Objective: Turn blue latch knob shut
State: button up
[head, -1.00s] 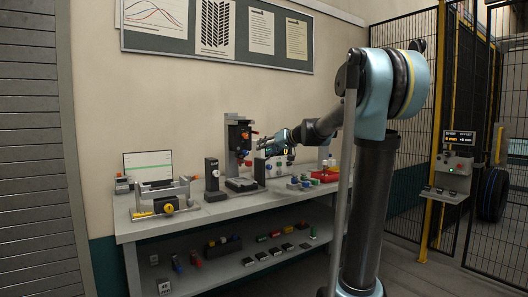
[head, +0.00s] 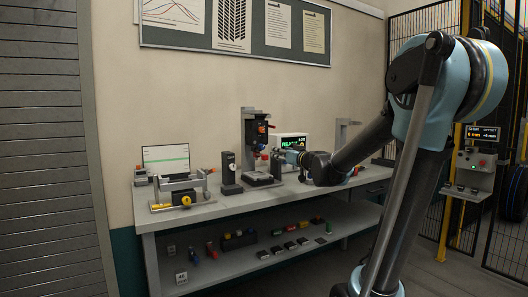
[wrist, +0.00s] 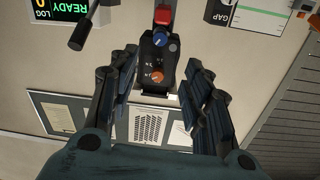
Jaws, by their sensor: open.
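The blue knob (wrist: 160,37) is on the front of a black upright unit (wrist: 170,67) in the wrist view, which shows the room upside down. An orange knob (wrist: 157,76) and a red part (wrist: 163,15) are on the same unit. My gripper (wrist: 163,62) is open and empty, with one finger pair to each side of the unit in the picture. I see no contact with the blue knob. In the head view the unit (head: 249,128) stands on the bench, and my gripper (head: 281,156) is just to its right.
The grey bench (head: 217,206) also carries a black post (head: 229,171) and a fixture with a yellow dial (head: 186,200). A display with green text (head: 292,140) stands behind my gripper. A dark lever (wrist: 84,27) shows at the wrist view's upper left.

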aim_at(263, 148)
jog(key=x, duration=1.7)
grip_shut()
